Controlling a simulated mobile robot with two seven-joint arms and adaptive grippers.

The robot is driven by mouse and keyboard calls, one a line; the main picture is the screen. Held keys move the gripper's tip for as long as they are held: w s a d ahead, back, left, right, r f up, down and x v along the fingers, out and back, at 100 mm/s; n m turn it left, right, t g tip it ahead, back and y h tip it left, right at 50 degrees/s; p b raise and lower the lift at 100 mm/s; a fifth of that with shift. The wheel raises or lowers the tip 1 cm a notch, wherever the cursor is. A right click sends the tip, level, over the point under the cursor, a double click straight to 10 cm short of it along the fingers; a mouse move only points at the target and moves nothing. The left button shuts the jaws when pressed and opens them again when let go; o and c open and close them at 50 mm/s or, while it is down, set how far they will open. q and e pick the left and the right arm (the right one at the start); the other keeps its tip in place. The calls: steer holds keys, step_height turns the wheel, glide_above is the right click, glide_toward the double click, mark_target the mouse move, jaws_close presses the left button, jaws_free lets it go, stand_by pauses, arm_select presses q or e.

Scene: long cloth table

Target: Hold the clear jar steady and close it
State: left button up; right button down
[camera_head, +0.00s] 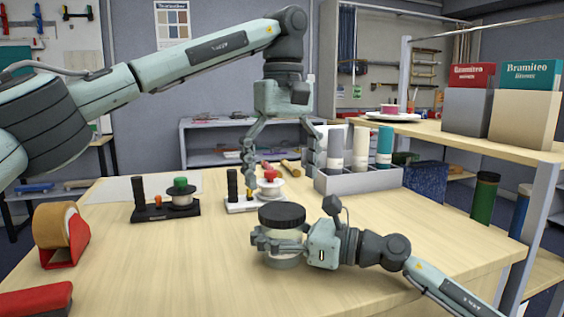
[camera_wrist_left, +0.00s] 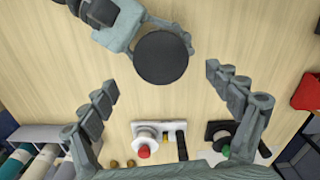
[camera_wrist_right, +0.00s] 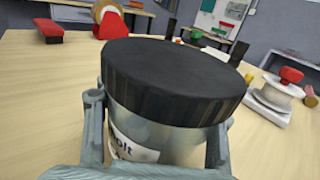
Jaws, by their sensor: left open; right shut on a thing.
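The clear jar (camera_head: 284,260) stands upright near the middle of the table, with a label partly visible in the right wrist view (camera_wrist_right: 135,150). A wide black ribbed lid (camera_head: 282,212) sits on top of it and looks level; I cannot tell whether it is screwed tight. My right gripper (camera_head: 277,244) is shut around the jar's body below the lid, coming from the right. My left gripper (camera_head: 283,172) is open and empty, pointing down, above and behind the jar. In the left wrist view the lid (camera_wrist_left: 161,58) lies beyond its spread fingertips (camera_wrist_left: 160,82).
Two small stands with spools, one black (camera_head: 165,211) and one white (camera_head: 238,204), are behind the jar. A tape dispenser (camera_head: 62,237) and red object (camera_head: 36,301) are at left.

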mark_target(282, 210)
arm_select(q)
steer(key=n, duration=0.5)
steer(key=shift+s+d+r, duration=0.1)
steer(key=shift+r, duration=0.25)
steer(key=n, duration=0.3)
steer(key=shift+r, duration=0.1)
steer(key=n, duration=0.5)
steer(key=shift+r, duration=0.3)
steer(key=n, duration=0.5)
steer(key=shift+r, duration=0.3)
steer(key=n, duration=0.6)
steer(key=shift+r+n, duration=0.4)
steer(key=shift+f, duration=4.05)
